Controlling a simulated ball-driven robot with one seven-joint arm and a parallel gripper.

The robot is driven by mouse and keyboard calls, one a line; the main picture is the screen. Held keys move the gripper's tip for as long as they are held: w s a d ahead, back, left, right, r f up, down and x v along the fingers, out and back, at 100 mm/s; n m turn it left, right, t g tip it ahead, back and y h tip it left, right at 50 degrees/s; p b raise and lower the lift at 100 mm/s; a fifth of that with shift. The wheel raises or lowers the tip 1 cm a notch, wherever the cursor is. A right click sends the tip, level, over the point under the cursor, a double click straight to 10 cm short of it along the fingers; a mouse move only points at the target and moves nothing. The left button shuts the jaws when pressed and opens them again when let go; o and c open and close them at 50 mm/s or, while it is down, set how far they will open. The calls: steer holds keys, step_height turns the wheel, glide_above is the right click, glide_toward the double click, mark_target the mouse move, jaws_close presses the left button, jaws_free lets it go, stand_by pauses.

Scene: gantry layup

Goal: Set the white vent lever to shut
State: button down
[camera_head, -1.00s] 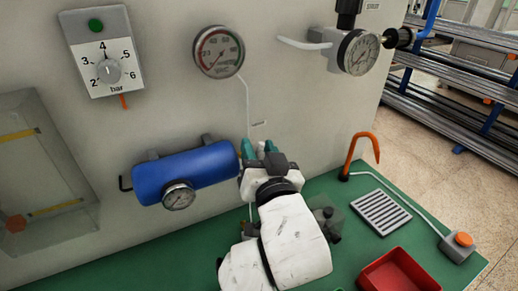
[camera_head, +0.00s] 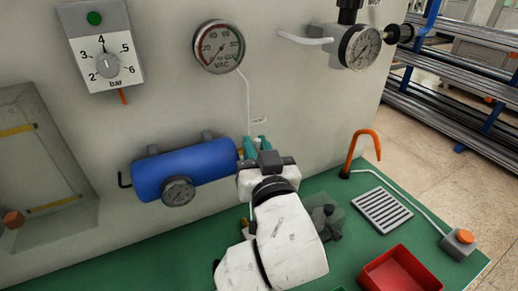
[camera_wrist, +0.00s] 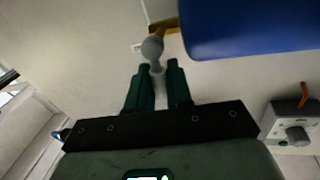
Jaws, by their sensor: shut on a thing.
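The white vent lever (camera_wrist: 152,47) shows in the wrist view as a pale stem with a round knob, beside the end of the blue tank. Its stem lies between the two green fingers of my gripper (camera_wrist: 158,67), which are shut on it. The knob stands out just past the fingertips. In the head view my gripper (camera_head: 256,144) is against the panel at the right end of the blue tank, below a small label. There my gripper hides the lever, and I cannot read its setting.
The blue tank (camera_head: 185,172) with a gauge is close on the left of my gripper. A vacuum gauge (camera_head: 218,47) is above. An orange hook (camera_head: 361,150), a grey grille (camera_head: 381,211) and a red tray (camera_head: 399,272) are on the green bench to the right.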

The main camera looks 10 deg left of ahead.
steer(key=shift+s+a+n, duration=0.15)
steer(key=shift+a+n, duration=0.1)
steer(key=shift+n, duration=0.65)
steer(key=c, duration=1.1)
jaws_free()
steer(key=shift+c, duration=0.2)
